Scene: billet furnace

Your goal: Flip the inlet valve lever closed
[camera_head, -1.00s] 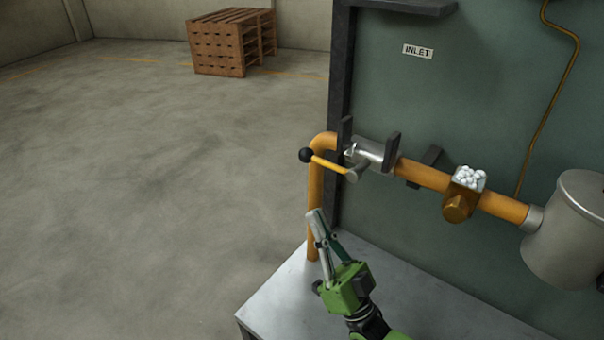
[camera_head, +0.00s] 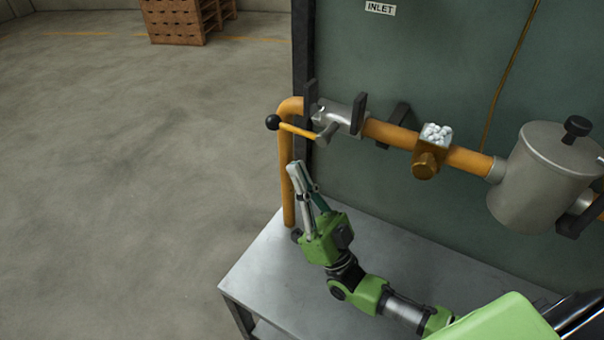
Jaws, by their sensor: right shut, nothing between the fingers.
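The inlet valve lever (camera_head: 297,130) is a yellow bar with a black ball knob (camera_head: 272,122) at its left end. It sticks out to the left from the grey valve body (camera_head: 342,118) on the orange pipe. My right gripper (camera_head: 297,168) is shut and empty, a short way below the lever in the picture, its fingers pointing up toward it. A gap shows between the fingertips and the lever. An INLET label (camera_head: 380,9) is on the green panel above. My left gripper is not in view.
The orange pipe (camera_head: 470,160) runs right past a brass fitting (camera_head: 427,160) to a grey canister (camera_head: 545,175). Dark brackets flank the valve. A metal table (camera_head: 265,265) lies below. Open floor and wooden pallets (camera_head: 175,20) are at left.

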